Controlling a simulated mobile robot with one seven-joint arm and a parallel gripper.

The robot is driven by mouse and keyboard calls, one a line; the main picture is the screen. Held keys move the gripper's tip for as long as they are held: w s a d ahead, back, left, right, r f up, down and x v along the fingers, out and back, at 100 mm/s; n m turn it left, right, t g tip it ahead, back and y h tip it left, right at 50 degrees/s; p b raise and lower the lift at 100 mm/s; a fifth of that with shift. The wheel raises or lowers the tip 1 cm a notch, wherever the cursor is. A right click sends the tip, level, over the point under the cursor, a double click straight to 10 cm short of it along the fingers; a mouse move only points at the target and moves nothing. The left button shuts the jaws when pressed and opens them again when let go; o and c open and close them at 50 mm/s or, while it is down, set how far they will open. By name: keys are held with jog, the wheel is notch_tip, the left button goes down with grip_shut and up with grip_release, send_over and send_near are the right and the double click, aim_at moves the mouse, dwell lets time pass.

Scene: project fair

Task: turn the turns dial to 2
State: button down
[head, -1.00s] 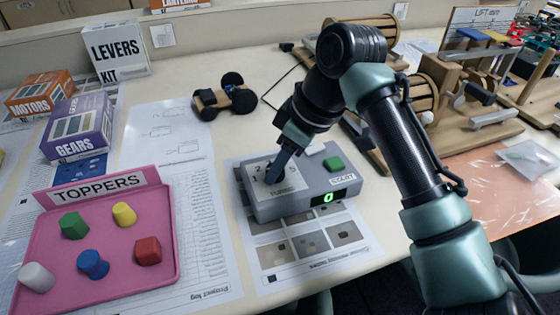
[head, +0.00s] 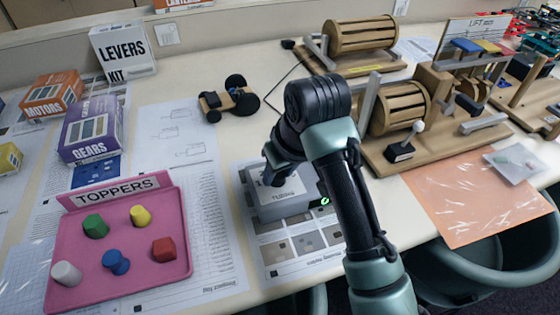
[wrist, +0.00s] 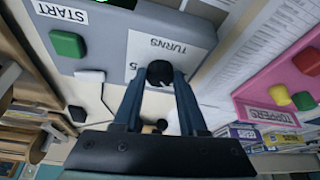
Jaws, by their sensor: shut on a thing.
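The grey control box (head: 253,209) stands on the table in the head view, partly hidden by my arm. In the wrist view its pale panel (wrist: 146,48) reads TURNS, upside down, with a digit that looks like 5 beside the dial. The turns dial (wrist: 159,70) is a dark round knob. My gripper (wrist: 160,82) is shut on it, with a blue-grey finger on each side. The dial's pointer and most numerals are hidden. A green button (wrist: 67,44) sits by the START label. The green display (head: 325,201) is mostly covered by my arm.
A pink toppers tray (head: 120,279) with several coloured pieces stands to the left. A small wheeled car (head: 228,98) is behind the box. Wooden drum machines (head: 400,108) stand to the right. Printed sheets (head: 300,246) lie under and in front of the box.

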jog(key=shift+m+p, duration=0.4)
jog(key=shift+m, duration=0.1)
jog(key=shift+c, duration=2.3)
grip_release()
jog(key=p+v, duration=0.3)
jog(key=v, duration=1)
jog(key=shift+s+a, duration=0.15)
jog(key=shift+s, duration=0.05)
jog(key=shift+f, duration=0.1)
